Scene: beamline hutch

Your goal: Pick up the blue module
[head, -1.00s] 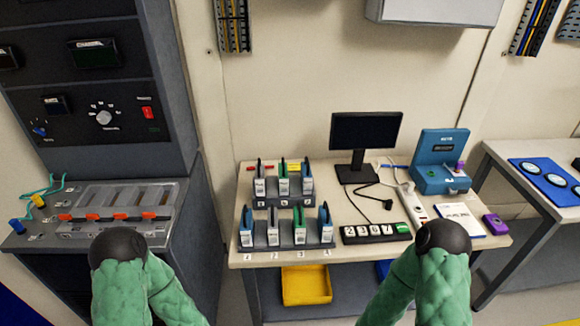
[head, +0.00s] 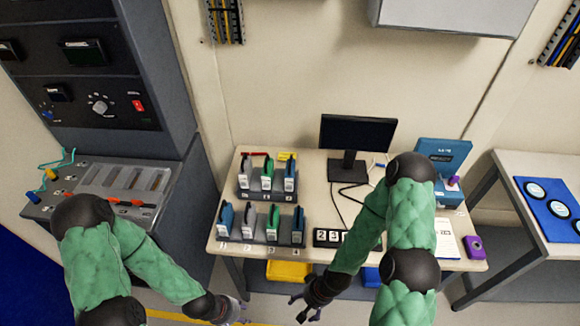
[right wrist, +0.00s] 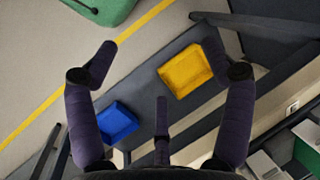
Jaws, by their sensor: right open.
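A blue module (head: 226,216) stands at the left end of the front rack (head: 262,240) on the middle table. A darker blue module (head: 298,226) stands at that rack's right end, and another bluish one (head: 290,174) stands in the rear rack (head: 264,194). My right gripper (head: 306,306) is low, in front of the table edge and apart from the modules. In the right wrist view it is open and empty (right wrist: 158,52). My left gripper (head: 240,313) is in front of the table's left part, too small to read.
Grey and green modules (head: 273,222) stand between the blue ones. A monitor (head: 357,133), number blocks (head: 326,238) and a blue box (head: 443,160) are on the table. A yellow bin (right wrist: 185,72) and a blue bin (right wrist: 117,122) are below. My right arm covers the table's right part.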

